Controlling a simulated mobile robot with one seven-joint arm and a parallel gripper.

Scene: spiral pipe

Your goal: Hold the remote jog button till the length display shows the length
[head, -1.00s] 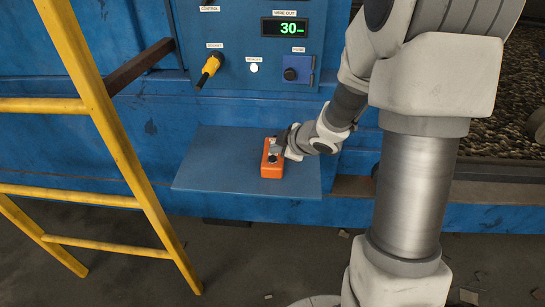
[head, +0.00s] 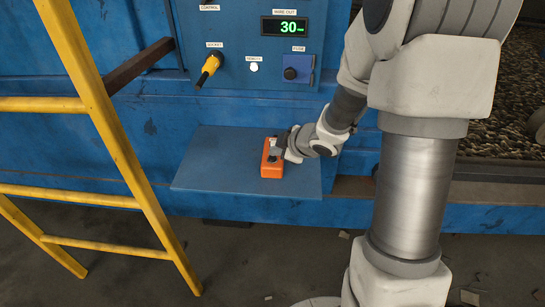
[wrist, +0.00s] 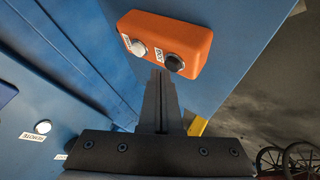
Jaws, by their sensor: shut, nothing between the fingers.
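The orange remote (head: 271,171) lies on the blue shelf. In the wrist view the remote (wrist: 188,28) shows a pale button (wrist: 137,48) and a black button (wrist: 174,63), each with a small label that appears rotated and is hard to read. My gripper (head: 276,150) is at the remote's upper end and hides part of its top. In the wrist view my gripper (wrist: 160,74) is shut and empty, its fingertips right by the black button; I cannot tell whether they touch it. The length display (head: 284,27) is lit and reads 30 in green.
The blue shelf (head: 215,165) is clear left of the remote. A yellow ladder (head: 118,135) stands at left.

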